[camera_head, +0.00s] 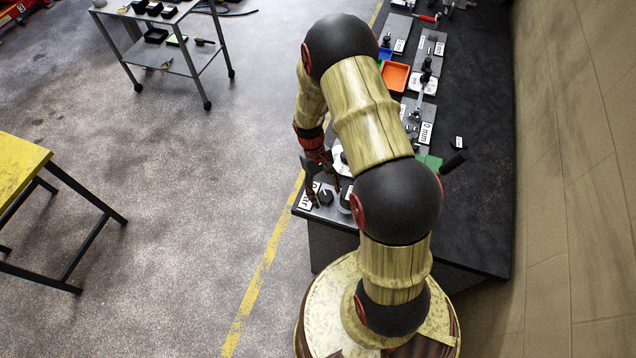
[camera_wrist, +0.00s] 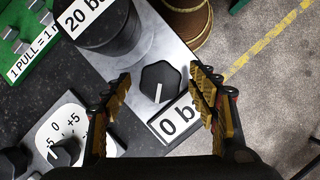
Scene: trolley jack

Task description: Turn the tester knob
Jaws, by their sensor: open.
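The black knob (camera_wrist: 160,82) with a white pointer line stands on a grey metal plate (camera_wrist: 150,45) in the wrist view. A "0 ba…" label (camera_wrist: 178,122) lies beside it, and a "20 ba…" label (camera_wrist: 84,14) is at upper left by a large black round part (camera_wrist: 122,38). My gripper (camera_wrist: 160,76) is open, with one finger on each side of the knob in the picture. I see no contact; the height gap is unclear. In the head view, my gripper (camera_head: 314,180) hangs over the bench's near left corner, close to the dark knob (camera_head: 326,198).
A white dial with a black knob (camera_wrist: 66,151) sits at lower left in the wrist view. A green plate (camera_wrist: 30,38) lies at upper left. The dark bench (camera_head: 478,215) holds an orange tray (camera_head: 395,77) and several fixtures. A trolley (camera_head: 165,45) and yellow table (camera_head: 20,165) stand apart.

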